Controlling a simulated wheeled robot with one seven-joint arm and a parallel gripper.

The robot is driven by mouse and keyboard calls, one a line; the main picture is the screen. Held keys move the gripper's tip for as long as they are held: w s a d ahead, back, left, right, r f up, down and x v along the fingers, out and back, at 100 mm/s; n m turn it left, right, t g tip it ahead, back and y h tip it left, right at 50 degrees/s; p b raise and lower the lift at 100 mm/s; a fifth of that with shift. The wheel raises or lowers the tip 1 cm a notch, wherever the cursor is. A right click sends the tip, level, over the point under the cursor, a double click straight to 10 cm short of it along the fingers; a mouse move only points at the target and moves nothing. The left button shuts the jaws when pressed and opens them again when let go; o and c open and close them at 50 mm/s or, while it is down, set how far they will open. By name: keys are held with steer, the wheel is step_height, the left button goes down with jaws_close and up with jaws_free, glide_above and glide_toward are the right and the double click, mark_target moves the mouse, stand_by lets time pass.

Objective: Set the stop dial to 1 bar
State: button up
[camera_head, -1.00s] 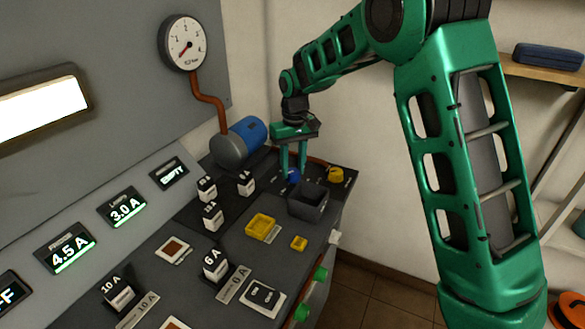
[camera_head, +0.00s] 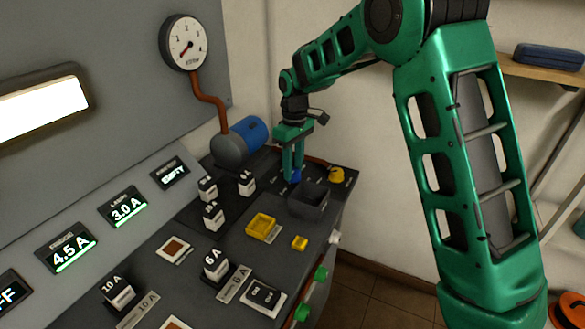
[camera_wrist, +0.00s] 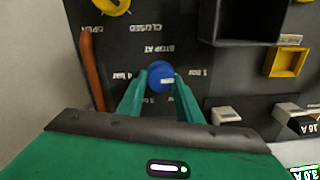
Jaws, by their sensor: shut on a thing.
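The stop dial is a round blue knob. In the wrist view the dial (camera_wrist: 159,72) sits between the tips of my gripper (camera_wrist: 161,82), which is shut on it. A small white mark shows on the dial's lower right. In the head view the dial (camera_head: 297,174) is partly hidden by the fingers of my gripper (camera_head: 292,177), which point down at the panel.
A yellow valve knob (camera_head: 336,174) and an open dark box (camera_head: 307,201) stand close to the dial. A pressure gauge (camera_head: 186,43) on the wall panel has its needle pointing lower left. Several labelled blocks stand on the console to the left.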

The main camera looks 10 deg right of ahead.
mark_target(295, 169)
steer(key=shift+w+d, duration=0.1)
steer(key=o, duration=1)
steer(key=shift+o, duration=0.2)
step_height(295, 169, up, 11)
steer(key=shift+w, duration=0.15)
steer(key=shift+d+f, duration=0.1)
steer(key=shift+d, duration=0.05)
